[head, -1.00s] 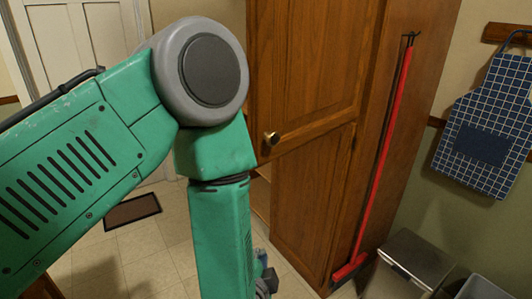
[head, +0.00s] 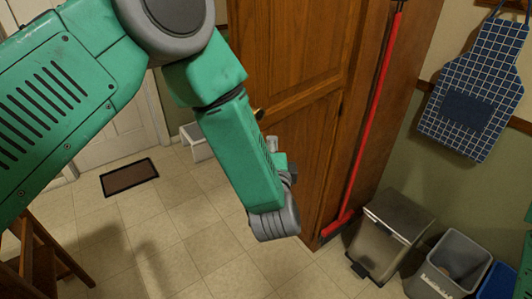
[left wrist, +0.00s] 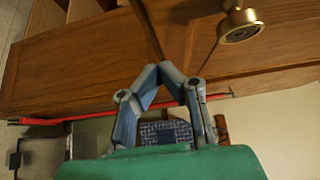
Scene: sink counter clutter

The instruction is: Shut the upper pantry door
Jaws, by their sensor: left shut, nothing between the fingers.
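The upper pantry door (head: 290,50) is brown panelled wood in the head view. Its brass knob (head: 259,113) sits by the lower left corner, partly behind my left forearm. The knob also shows large in the left wrist view (left wrist: 240,22). The lower pantry door (head: 305,145) is beneath it. I cannot tell whether the upper door stands slightly ajar; my arm covers its left edge. My left gripper (left wrist: 165,70) is shut and empty, its fingertips before the door fronts near the seam, left of the knob. In the head view it is mostly hidden. My right gripper is out of view.
A red broom (head: 375,110) hangs along the cabinet's side. A lidded bin (head: 395,225) and an open grey bin (head: 455,260) stand at the right. A checked apron (head: 475,90) hangs on the wall. A stool (head: 40,265) stands lower left; the tiled floor between is clear.

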